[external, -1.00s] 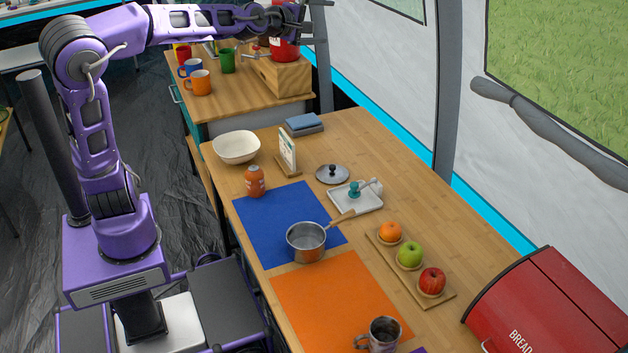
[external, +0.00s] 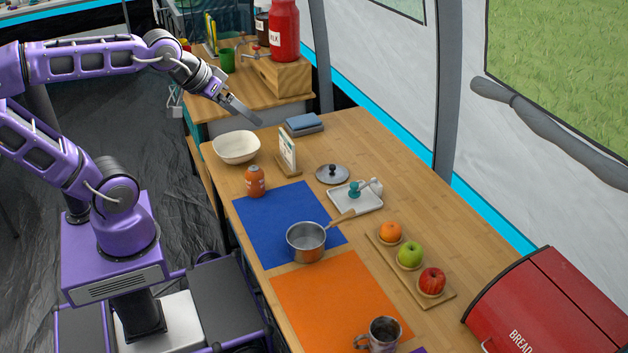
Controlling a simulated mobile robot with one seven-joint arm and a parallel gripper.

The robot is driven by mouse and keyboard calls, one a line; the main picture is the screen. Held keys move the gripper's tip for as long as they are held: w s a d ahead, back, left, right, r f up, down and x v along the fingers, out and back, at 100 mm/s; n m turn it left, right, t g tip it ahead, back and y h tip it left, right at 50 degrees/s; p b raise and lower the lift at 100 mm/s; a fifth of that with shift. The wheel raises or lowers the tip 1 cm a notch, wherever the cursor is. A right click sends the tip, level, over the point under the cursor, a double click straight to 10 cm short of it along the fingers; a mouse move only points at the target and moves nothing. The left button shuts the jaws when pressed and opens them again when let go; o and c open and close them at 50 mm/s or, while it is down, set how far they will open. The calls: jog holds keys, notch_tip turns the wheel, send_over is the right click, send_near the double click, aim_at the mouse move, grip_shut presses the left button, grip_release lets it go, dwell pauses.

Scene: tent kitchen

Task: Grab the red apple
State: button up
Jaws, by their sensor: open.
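The red apple (external: 432,280) sits on the near end of a wooden fruit board (external: 443,302), closest to the red bread box. A green apple (external: 410,254) and an orange (external: 390,231) sit behind it on the same board. My gripper (external: 256,120) is in the air near the far end of the table, above and beyond the white bowl. It is well away from the red apple, up and to the left in the picture. It is open and empty; its fingers are seen edge-on.
A saucepan (external: 306,242) stands on a blue mat (external: 262,215) with its handle toward the fruit board. A metal mug (external: 384,335) is by the orange mat (external: 330,295). The bread box (external: 550,310) is at right.

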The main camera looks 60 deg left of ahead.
jog(key=s+f+m+g+h, duration=0.1)
jog(key=s+f+m+g, duration=0.1)
jog(key=s+f+m, duration=0.2)
jog(key=s, duration=0.3)
jog(key=shift+a+f, duration=0.15)
jog(key=shift+a, duration=0.05)
